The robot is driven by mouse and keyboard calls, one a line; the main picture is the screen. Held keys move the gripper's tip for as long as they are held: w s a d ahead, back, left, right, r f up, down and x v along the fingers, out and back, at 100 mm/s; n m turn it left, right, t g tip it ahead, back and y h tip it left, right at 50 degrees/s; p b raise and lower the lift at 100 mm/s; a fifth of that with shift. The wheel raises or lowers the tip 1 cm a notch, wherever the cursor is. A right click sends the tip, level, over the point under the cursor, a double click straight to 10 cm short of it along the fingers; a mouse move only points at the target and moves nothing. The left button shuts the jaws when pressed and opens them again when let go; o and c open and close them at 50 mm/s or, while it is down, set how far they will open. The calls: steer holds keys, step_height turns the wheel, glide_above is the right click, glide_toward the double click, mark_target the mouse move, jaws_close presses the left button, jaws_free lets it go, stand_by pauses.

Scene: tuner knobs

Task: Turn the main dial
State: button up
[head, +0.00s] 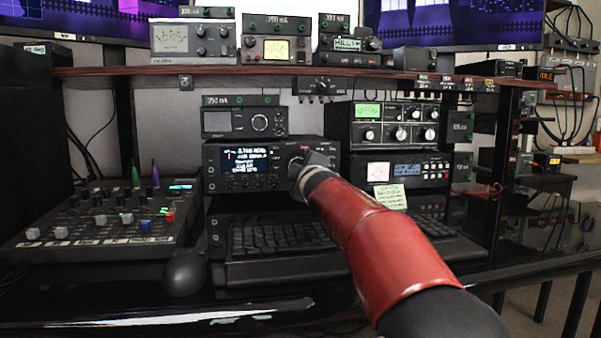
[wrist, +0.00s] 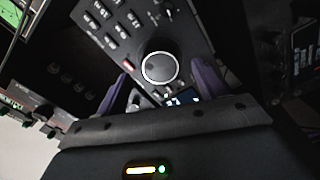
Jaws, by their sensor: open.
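The main dial (wrist: 160,67) is a round dark knob with a pale ring, on the black front panel of a radio (head: 240,160) with a lit display. My gripper (head: 304,160) is at the right part of that radio's front in the head view and hides the dial there. In the wrist view my gripper (wrist: 160,72) is open, with one purple-grey finger on each side of the dial. I see gaps between the fingers and the dial; I cannot tell how deep the fingertips reach.
A keyboard (head: 285,236) lies below the radio. A mixer (head: 100,222) with knobs and sliders stands at the left. Other radios (head: 396,124) stand to the right, and a wooden shelf (head: 230,71) with more devices runs above. My red arm crosses in front of the keyboard.

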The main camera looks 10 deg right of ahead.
steer(key=shift+s+b, duration=0.45)
steer(key=shift+s, duration=2.15)
stand_by(1.1)
